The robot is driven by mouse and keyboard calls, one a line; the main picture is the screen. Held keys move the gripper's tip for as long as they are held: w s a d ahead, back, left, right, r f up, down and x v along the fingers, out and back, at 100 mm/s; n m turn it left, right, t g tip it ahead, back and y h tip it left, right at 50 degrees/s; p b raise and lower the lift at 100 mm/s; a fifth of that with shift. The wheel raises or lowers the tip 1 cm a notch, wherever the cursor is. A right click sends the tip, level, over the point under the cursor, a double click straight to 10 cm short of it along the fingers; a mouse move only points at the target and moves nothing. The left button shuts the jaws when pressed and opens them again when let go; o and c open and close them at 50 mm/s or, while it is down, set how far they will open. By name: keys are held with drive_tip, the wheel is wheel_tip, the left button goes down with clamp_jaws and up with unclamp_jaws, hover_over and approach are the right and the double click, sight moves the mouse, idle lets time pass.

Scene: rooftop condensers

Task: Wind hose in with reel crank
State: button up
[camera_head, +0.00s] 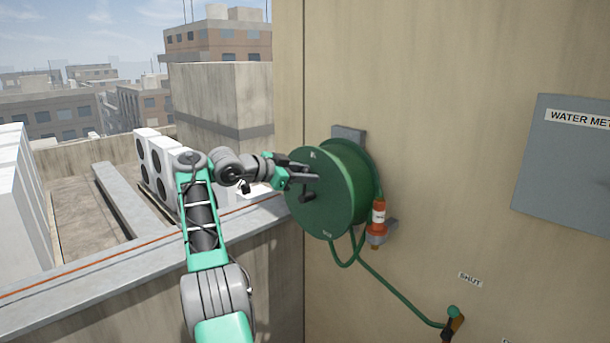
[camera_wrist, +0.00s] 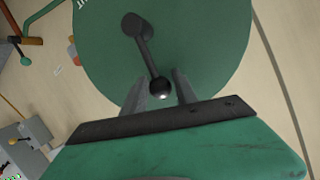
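The green hose reel (camera_head: 335,205) is mounted on the beige wall. Its disc face (camera_wrist: 205,45) fills much of the wrist view. The dark crank (camera_wrist: 146,50) reaches from the reel's hub to a round black knob (camera_wrist: 158,88). In the head view the crank (camera_head: 307,194) shows just below my fingertips. My gripper (camera_head: 316,172) is in front of the reel face. In the wrist view my gripper (camera_wrist: 161,84) is open, its fingers on either side of the knob with small gaps. The green hose (camera_head: 400,298) loops under the reel. An orange-and-white nozzle (camera_head: 378,218) sits in a wall bracket.
The hose ends at a valve with a green knob (camera_head: 453,312), below a "SHUT" label (camera_head: 470,279). A grey water meter box (camera_head: 570,165) is at the right. A parapet ledge (camera_head: 120,260) runs left of the wall. White condensers (camera_head: 155,170) stand beyond it.

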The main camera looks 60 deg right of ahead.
drive_tip(key=shift+a+r, duration=0.15)
drive_tip(key=shift+c, duration=0.6)
drive_tip(key=shift+m+t+h, duration=0.5)
drive_tip(key=shift+m+t, duration=0.2)
drive_tip(key=shift+m, duration=0.1)
drive_tip(key=r+b, duration=0.1)
drive_tip(key=a+r+b, duration=0.1)
drive_tip(key=b, duration=0.1)
drive_tip(key=a+r+b, duration=0.1)
drive_tip(key=shift+s+r, duration=0.35)
drive_tip(key=shift+s, duration=0.05)
clamp_jaws()
drive_tip(key=s+a+f+m+t+h+b, duration=0.3)
drive_tip(key=s+a+m+t+b, duration=0.55)
drive_tip(key=b, duration=0.65)
drive_tip(key=d+n+p, duration=0.1)
drive_tip(key=d, duration=0.1)
drive_tip(key=w+d+g+p, duration=0.1)
drive_tip(key=d, duration=0.1)
drive_tip(key=d+n+p, duration=0.1)
drive_tip(key=d, duration=0.2)
drive_tip(key=shift+w+n+g+p, duration=0.35)
drive_tip(key=shift+w+p, duration=0.05)
drive_tip(key=w, duration=0.1)
drive_tip(key=w+p, duration=0.1)
drive_tip(key=w+d, duration=0.1)
drive_tip(key=w, duration=0.1)
drive_tip(key=shift+f, duration=0.25)
